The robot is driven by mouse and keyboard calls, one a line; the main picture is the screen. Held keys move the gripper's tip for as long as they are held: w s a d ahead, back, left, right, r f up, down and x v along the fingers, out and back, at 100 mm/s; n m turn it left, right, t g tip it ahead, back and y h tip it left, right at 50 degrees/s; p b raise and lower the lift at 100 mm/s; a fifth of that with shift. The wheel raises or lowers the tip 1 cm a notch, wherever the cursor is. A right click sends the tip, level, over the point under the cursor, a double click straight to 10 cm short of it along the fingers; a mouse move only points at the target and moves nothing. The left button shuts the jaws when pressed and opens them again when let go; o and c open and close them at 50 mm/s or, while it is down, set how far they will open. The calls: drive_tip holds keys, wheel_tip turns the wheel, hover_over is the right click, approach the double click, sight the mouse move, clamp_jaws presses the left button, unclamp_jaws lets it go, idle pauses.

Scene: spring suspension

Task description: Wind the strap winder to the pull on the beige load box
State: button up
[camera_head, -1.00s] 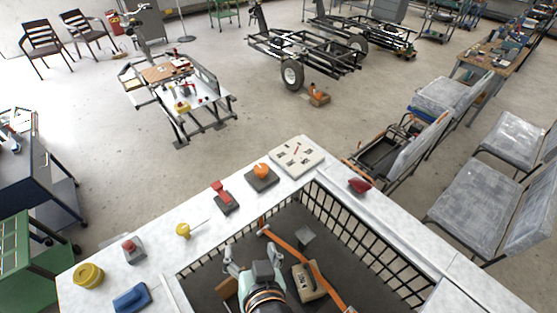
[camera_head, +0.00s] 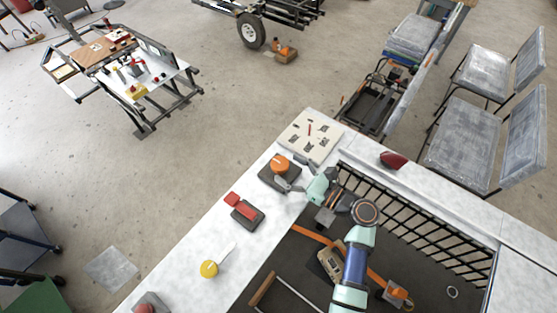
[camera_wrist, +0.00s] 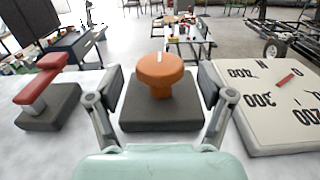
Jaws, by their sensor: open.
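An orange round knob (camera_head: 280,164) with a white mark stands on a dark square base on the white counter. It fills the middle of the wrist view (camera_wrist: 160,72). My gripper (camera_head: 297,174) is open, with one finger on each side of the knob's base and clear space between fingers and knob. A beige box (camera_head: 331,262) sits in the dark recess, with an orange strap (camera_head: 309,236) running past it. An orange-topped device (camera_head: 398,292) stands at the strap's lower end. My arm hides part of the strap and box.
A cream dial board (camera_head: 310,137) with a red pointer and numbers lies right of the knob. A red lever (camera_head: 243,208) on a dark base stands left of it. Black railing (camera_head: 415,228) edges the recess.

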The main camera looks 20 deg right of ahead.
sight(280, 164)
drive_tip(key=x, duration=0.3)
drive_tip(key=shift+w+a, duration=0.15)
drive_tip(key=shift+w, duration=0.1)
drive_tip(key=c, duration=1.2)
drive_tip(key=shift+r+h+p, duration=0.1)
drive_tip(key=shift+h+p, duration=0.2)
drive_tip(key=shift+p, duration=0.2)
